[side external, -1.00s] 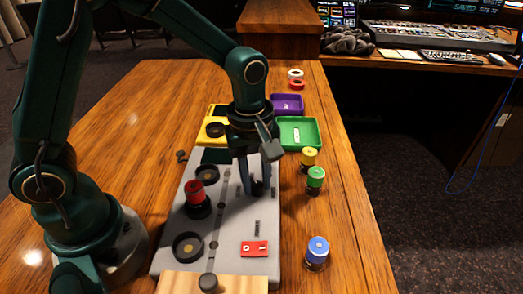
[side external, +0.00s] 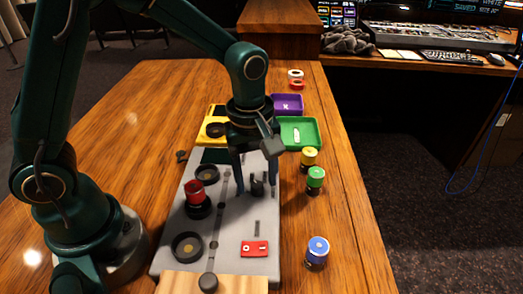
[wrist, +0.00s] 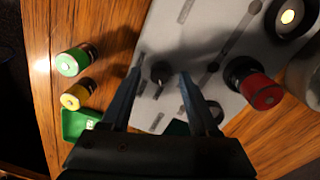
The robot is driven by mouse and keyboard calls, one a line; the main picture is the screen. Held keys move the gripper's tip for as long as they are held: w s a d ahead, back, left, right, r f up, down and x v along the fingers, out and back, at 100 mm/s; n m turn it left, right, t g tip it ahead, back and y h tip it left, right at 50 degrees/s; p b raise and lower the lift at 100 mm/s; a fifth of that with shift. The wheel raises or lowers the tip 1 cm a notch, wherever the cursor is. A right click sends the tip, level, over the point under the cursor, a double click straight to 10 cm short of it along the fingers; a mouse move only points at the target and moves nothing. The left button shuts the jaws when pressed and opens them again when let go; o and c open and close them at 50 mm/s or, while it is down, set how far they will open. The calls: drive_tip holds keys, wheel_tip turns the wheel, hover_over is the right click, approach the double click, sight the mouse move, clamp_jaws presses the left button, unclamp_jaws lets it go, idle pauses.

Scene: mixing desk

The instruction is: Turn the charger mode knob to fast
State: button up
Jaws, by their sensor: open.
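A small black knob (side external: 257,187) stands on the grey panel (side external: 228,225); its markings are too small to read, so I cannot tell which mode it points at. My gripper (side external: 257,193) is over the panel, open, with one finger on each side of the knob. In the wrist view, the knob (wrist: 160,72) shows between the two spread fingertips of my gripper (wrist: 159,78), with gaps visible on both sides. I cannot tell how far the fingertips are above the panel.
A red-topped cylinder (side external: 195,190) stands left of the knob on the panel. A red rocker switch (side external: 254,248) is at the front. Yellow (side external: 309,157), green (side external: 315,178) and blue (side external: 317,250) capped cylinders stand to the right. A green tray (side external: 314,133) and purple tray (side external: 290,100) are behind.

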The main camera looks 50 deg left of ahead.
sight(255, 185)
drive_tip(key=shift+s+a+r, duration=0.1)
drive_tip(key=shift+r, duration=2.2)
drive_tip(key=shift+r, duration=0.2)
drive_tip(key=s+a+r+m+t, duration=0.1)
drive_tip(key=s+r+m, duration=0.1)
drive_tip(key=s+m, duration=0.1)
drive_tip(key=s+a+r+m+t, duration=0.2)
drive_tip(key=s+m, duration=0.2)
drive_tip(key=s+a+r+m+t, duration=0.2)
drive_tip(key=s+m, duration=0.1)
drive_tip(key=shift+s+a+r+m, duration=0.1)
drive_tip(key=shift+s+r+m, duration=0.1)
drive_tip(key=shift+s+m, duration=0.2)
drive_tip(key=shift+f+m, duration=0.2)
drive_tip(key=shift+m, duration=0.8)
